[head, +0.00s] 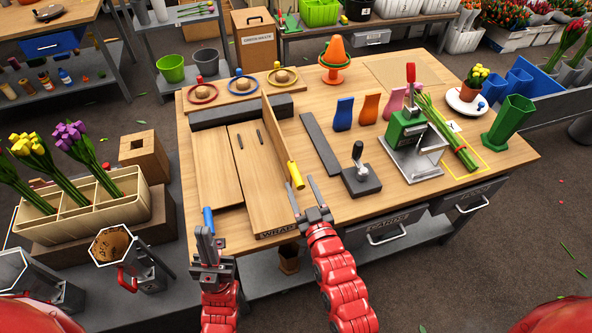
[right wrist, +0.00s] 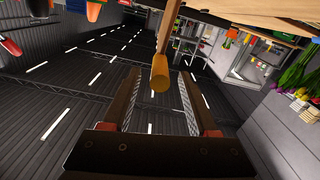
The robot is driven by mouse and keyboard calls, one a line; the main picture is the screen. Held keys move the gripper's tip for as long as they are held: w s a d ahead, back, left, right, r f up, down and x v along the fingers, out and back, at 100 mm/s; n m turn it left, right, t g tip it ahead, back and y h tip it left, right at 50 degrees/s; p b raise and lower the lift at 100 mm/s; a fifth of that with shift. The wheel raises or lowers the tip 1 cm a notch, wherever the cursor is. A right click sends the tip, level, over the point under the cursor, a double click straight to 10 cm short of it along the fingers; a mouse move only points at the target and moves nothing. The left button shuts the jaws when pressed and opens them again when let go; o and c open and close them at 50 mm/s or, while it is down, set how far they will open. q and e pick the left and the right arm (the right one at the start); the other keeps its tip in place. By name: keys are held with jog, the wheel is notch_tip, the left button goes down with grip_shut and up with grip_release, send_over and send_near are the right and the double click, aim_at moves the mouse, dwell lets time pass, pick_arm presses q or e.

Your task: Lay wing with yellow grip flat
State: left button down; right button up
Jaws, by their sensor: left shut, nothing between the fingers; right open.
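The wing with the yellow grip (head: 280,140) is a thin wooden panel standing up on edge along the right side of the wrapping board (head: 262,200). Its yellow grip (head: 296,175) sticks out at the near end. In the right wrist view the grip (right wrist: 160,77) appears between the finger lines, near the tips. My right gripper (head: 305,193) is open just in front of it; I cannot tell whether they touch. The wing with the blue grip (head: 217,178) lies flat at the left, its blue grip (head: 208,220) toward me. My left gripper (head: 205,236) is shut and empty close to that grip.
A dark flat bar (head: 321,145) and a black-based hand tool (head: 361,181) lie right of the raised wing. A dark block (head: 240,112) is behind the board.

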aim_at(292, 165)
jog(key=shift+p+x, duration=0.45)
jog(key=shift+x, duration=1.8)
grip_shut()
